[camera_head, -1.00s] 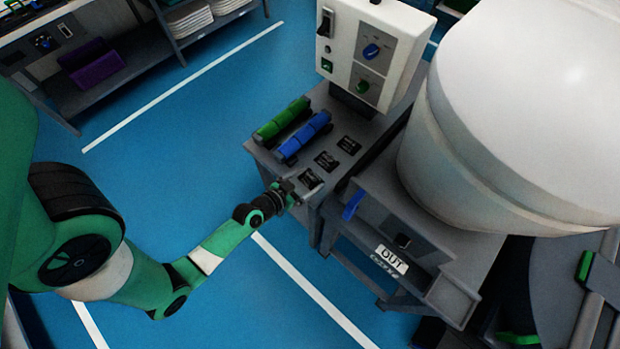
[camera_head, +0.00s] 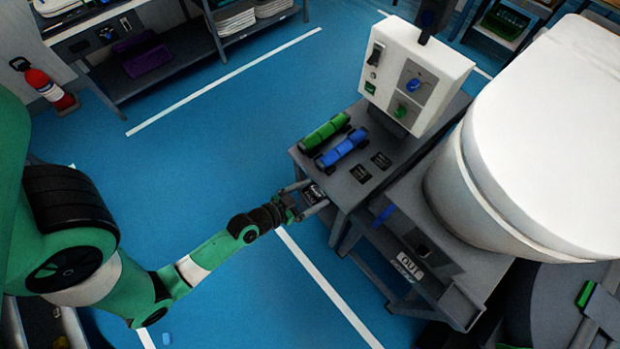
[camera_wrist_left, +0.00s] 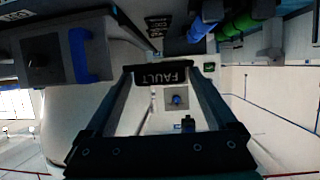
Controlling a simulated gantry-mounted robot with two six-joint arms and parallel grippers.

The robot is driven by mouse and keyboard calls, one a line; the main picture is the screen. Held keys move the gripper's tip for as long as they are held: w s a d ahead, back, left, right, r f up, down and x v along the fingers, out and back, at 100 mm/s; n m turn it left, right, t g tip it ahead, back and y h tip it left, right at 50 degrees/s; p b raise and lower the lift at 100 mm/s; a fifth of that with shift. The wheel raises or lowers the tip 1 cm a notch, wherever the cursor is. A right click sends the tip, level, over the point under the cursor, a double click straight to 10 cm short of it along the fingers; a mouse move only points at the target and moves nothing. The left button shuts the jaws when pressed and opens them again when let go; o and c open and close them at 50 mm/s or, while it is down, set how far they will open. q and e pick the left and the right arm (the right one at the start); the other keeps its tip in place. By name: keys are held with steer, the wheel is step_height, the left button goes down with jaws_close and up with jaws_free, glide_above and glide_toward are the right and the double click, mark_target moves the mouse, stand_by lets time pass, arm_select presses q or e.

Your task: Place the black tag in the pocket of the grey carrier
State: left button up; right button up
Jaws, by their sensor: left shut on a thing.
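My left gripper (camera_head: 307,198) is shut on a black tag (camera_head: 313,194) at the left edge of the grey bench. In the left wrist view the tag (camera_wrist_left: 158,74) spans between the two fingertips and its upside-down white lettering reads FAULT. Two other black tags, one nearer (camera_head: 360,174) and one farther (camera_head: 381,160), lie flat on the bench. I cannot pick out a grey carrier or its pocket for certain. My right gripper is not in view.
A green roller-like item (camera_head: 325,132) and a blue one (camera_head: 342,148) lie on the bench (camera_head: 340,188). A white control box (camera_head: 415,75) stands behind them. Blue floor (camera_head: 220,130) is clear at left.

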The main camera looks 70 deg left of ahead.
arm_select(q)
steer(key=shift+s+d+r, duration=0.1)
steer(key=shift+s+r, duration=0.1)
steer(key=shift+s, duration=0.1)
